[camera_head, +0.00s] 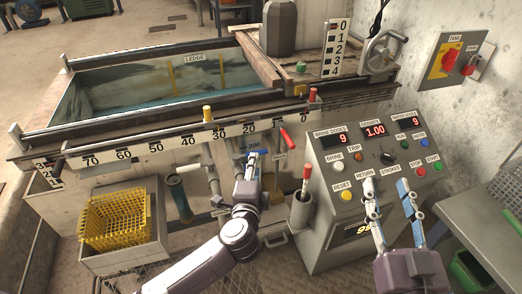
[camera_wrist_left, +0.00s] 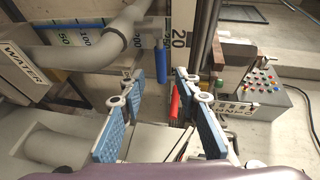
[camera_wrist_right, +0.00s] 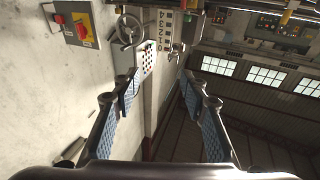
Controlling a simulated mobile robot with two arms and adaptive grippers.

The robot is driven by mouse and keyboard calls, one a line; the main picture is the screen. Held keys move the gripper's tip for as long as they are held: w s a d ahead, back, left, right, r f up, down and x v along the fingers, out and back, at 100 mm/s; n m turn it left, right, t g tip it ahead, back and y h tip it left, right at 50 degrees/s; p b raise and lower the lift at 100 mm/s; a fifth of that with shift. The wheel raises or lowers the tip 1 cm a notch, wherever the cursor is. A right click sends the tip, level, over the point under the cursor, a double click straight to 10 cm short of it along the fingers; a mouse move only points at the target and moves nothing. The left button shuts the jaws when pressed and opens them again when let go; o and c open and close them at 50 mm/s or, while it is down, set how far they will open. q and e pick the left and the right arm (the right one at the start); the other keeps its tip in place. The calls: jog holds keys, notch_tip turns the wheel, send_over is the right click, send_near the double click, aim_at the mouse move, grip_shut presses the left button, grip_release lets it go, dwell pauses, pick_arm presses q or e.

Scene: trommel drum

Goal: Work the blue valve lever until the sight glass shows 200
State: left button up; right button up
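A blue cylindrical grip (camera_wrist_left: 162,62), probably the blue valve lever, stands in the left wrist view between and beyond the fingertips. My left gripper (camera_wrist_left: 158,82) is open, with its two fingers apart on either side of that grip's line; I cannot tell whether they touch it. In the head view my left gripper (camera_head: 252,160) is in front of the trough and hides the lever area. A scale with blue marks (camera_wrist_left: 85,35), seemingly the sight glass, is partly behind a grey pipe; its level is not readable. My right gripper (camera_head: 388,188) is open and empty above the control panel.
A red lever (camera_wrist_left: 175,103) is close to the left gripper's right finger. The control panel (camera_head: 325,225) is to the right, a yellow basket (camera_head: 118,215) to the left. A pot with a red-topped rod (camera_head: 301,210) stands between the grippers. Grey pipes crowd the left gripper.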

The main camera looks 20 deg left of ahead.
pick_arm(q)
jog(key=b+x, duration=0.2)
jog(key=x, duration=0.5)
jog(key=shift+w+a, duration=0.1)
jog(key=shift+w, duration=0.05)
pick_arm(e)
jog(key=s+r+t+y, duration=0.2)
jog(key=s+r+t, duration=0.3)
jog(key=r, duration=0.5)
jog(key=shift+s+r+t, duration=0.15)
jog(key=shift+r+t, duration=0.2)
jog(key=shift+t, duration=0.05)
pick_arm(q)
jog(key=shift+c, duration=0.2)
grip_shut()
